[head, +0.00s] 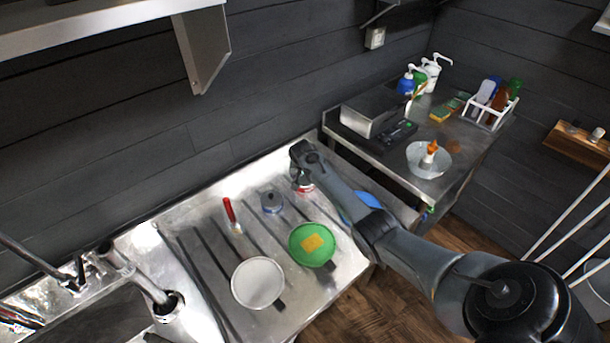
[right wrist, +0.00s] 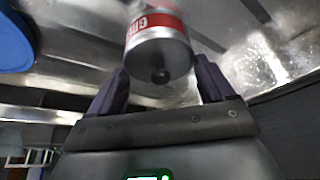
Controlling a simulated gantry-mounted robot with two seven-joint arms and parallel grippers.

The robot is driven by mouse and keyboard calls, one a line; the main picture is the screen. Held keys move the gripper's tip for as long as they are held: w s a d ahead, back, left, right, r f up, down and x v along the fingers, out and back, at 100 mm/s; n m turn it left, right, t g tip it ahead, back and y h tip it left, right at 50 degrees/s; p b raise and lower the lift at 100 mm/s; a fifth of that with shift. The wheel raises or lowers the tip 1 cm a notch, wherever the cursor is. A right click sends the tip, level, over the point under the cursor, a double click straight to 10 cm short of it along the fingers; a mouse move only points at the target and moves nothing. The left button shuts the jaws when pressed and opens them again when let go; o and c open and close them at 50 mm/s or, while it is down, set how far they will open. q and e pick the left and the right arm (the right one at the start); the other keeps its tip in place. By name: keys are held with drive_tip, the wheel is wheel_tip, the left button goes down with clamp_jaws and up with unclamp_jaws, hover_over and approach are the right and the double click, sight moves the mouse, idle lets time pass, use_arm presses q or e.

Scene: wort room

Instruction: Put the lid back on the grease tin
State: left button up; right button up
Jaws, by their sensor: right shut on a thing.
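The grease tin (right wrist: 155,22) has a red and white label and stands on the metal drainboard in the right wrist view. In the head view only a bit of its red and white side (head: 305,188) shows beneath my right gripper (head: 302,174). A grey lid (right wrist: 158,62) with a black knob is at the end of the tin facing the wrist camera, in line with it. My right gripper's fingers (right wrist: 162,80) are at the two sides of the lid and shut on it. Whether the lid is fully seated cannot be told. My left gripper is not in view.
On the ribbed drainboard (head: 205,262) are a blue-sided tin with a grey knobbed top (head: 271,201), a red-handled tool (head: 229,210), a white dish (head: 258,283) and a green plate (head: 301,256) with a yellow sponge. A blue item (head: 368,199) is beside my forearm. The sink is at left.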

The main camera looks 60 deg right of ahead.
idle(0.4)
drive_tip(key=o, duration=0.9)
drive_tip(key=shift+r, duration=0.15)
drive_tip(key=shift+r+p, duration=0.35)
drive_tip(key=shift+p, duration=0.2)
wheel_tip(320, 180, up, 4)
drive_tip(key=p, duration=0.4)
drive_tip(key=shift+f, duration=0.1)
drive_tip(key=shift+r+p, duration=1.15)
